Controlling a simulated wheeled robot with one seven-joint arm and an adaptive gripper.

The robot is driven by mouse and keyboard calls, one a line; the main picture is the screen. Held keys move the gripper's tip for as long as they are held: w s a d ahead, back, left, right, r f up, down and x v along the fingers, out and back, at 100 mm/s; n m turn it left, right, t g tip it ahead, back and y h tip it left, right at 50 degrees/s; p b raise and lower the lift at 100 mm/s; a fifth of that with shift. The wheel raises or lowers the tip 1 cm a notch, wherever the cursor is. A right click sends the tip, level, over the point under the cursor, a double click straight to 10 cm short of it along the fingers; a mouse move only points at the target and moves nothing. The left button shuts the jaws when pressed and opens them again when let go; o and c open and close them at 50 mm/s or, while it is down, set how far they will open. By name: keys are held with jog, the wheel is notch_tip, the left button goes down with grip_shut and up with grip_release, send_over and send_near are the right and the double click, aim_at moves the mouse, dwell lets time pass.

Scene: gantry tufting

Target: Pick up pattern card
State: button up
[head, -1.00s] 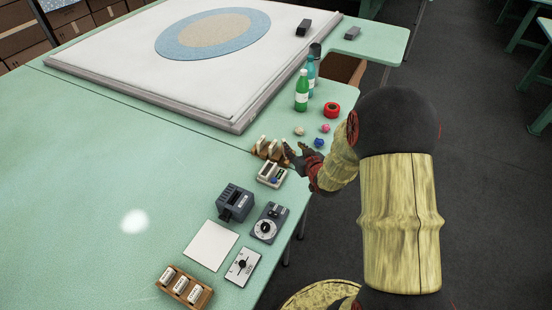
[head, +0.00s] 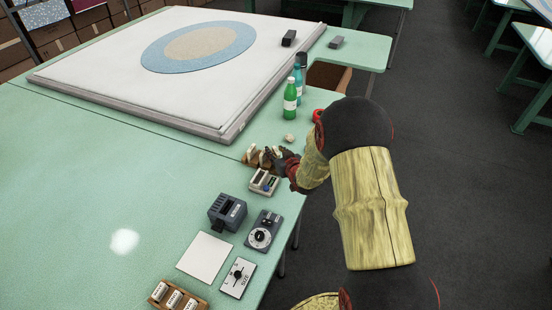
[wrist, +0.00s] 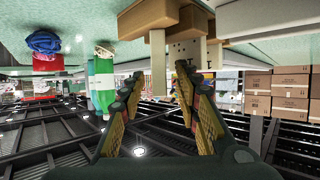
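A wooden rack (head: 251,156) stands near the table's right edge, holding several upright pale cards. In the upside-down wrist view the rack (wrist: 146,17) is at the top, with a plain pale card (wrist: 158,68) and a wider card with dark dots (wrist: 184,50), likely the pattern card, pointing down. My gripper (wrist: 160,78) is open, its fingers apart. The plain card shows between the fingertips; the dotted card is partly behind the right one. I cannot tell whether either finger touches. In the head view my gripper (head: 281,155) is at the rack's right side and covers part of it.
A small white device (head: 264,182) stands just in front of the rack. A grey machine (head: 227,212), a dial box (head: 263,231) and a white sheet (head: 204,257) lie nearer. Green (head: 290,98) and teal bottles stand behind.

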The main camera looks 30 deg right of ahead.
jog(key=c, duration=0.4)
jog(key=c, duration=0.3)
grip_shut()
